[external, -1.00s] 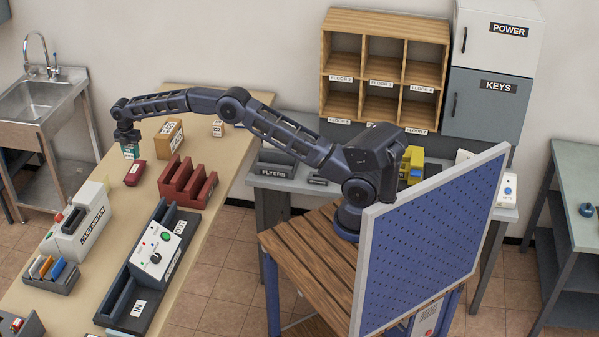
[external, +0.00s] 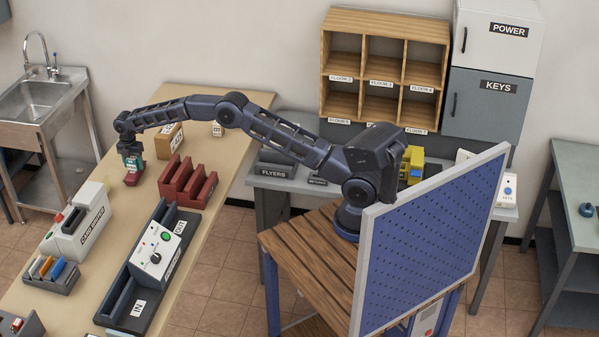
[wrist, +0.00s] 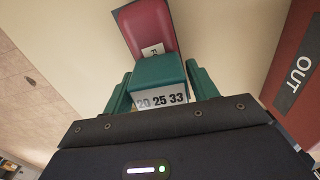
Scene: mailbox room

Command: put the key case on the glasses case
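The glasses case, a dark red rounded case (external: 132,180), lies on the long beige table. It also shows at the top of the wrist view (wrist: 148,25), with a white label partly covered. The key case, a small green box (wrist: 158,72) with a white face printed "20 25 33", sits between the green fingers of my gripper (external: 131,157). My gripper is shut on it, a finger at each side. The key case is over the near part of the glasses case in the wrist view and hides that part. I cannot tell whether the two touch.
A red slotted rack (external: 188,184) stands right of the glasses case, with a brown box (external: 168,140) behind. A card printer (external: 80,222) and a grey IN/OUT unit (external: 150,260) stand nearer. The table around the glasses case's left side is clear.

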